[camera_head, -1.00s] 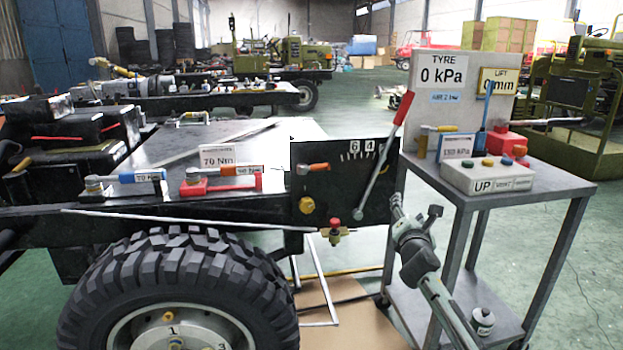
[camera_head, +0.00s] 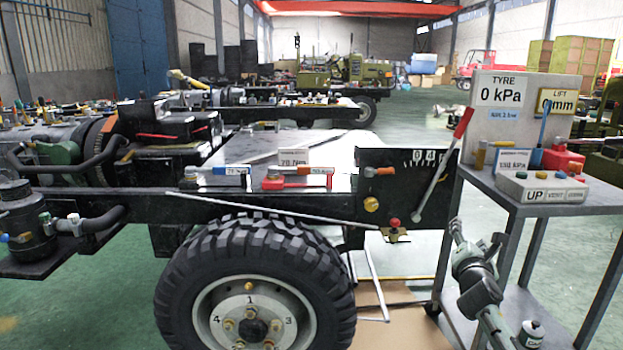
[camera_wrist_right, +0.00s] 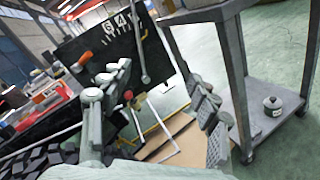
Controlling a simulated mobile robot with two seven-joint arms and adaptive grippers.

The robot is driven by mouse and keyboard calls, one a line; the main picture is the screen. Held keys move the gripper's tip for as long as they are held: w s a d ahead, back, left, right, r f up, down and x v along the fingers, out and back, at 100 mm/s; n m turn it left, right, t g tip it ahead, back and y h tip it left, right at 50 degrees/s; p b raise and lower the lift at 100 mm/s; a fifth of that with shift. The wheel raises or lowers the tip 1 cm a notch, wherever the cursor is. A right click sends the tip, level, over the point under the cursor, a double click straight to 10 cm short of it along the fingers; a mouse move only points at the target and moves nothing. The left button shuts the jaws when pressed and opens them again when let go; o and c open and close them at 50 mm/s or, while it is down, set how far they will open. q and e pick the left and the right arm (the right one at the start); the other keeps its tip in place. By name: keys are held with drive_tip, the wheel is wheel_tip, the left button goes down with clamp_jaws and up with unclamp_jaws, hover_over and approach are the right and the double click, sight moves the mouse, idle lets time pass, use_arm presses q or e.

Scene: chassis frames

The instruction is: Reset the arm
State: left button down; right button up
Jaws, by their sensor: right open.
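My right gripper (camera_head: 477,236) is in the lower right of the head view, in front of the gap between the black chassis and the grey cart. Its forearm comes up from the bottom edge. In the right wrist view its two fingers (camera_wrist_right: 152,100) are spread apart with nothing between them. Through them I see the floor, a brown board and the black panel with the lever. The gripper looks apart from the cart and the panel. My left arm and gripper are not in view.
The grey cart (camera_head: 590,205) stands right of my gripper, bearing a gauge board and an UP button box (camera_head: 541,189). Left are the lever panel (camera_head: 400,160), the chassis with torque tools, and a big tyre (camera_head: 190,285). Green floor (camera_head: 100,300) at lower left is clear.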

drive_tip(key=s+a+f+m+g+y, duration=0.1)
drive_tip(key=s+f+m+g, duration=0.2)
drive_tip(key=s+f+m, duration=0.55)
drive_tip(key=s+a+f+m+g+y, duration=0.1)
drive_tip(key=s+a+f+g, duration=0.15)
drive_tip(key=s+f, duration=0.7)
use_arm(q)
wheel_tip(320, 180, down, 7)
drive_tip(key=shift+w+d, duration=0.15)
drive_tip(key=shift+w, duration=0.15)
use_arm(e)
drive_tip(key=s+a+f+m+g+y, duration=0.1)
drive_tip(key=s+a+f+m+g, duration=0.2)
drive_tip(key=s+f+m, duration=0.3)
drive_tip(key=s+a+f+m+g+y, duration=0.2)
drive_tip(key=s+a+f+m+g, duration=0.2)
drive_tip(key=s+f, duration=0.9)
drive_tip(key=s+m+g, duration=0.1)
drive_tip(key=s+m, duration=0.2)
drive_tip(key=s, duration=0.4)
drive_tip(key=shift+f, duration=0.1)
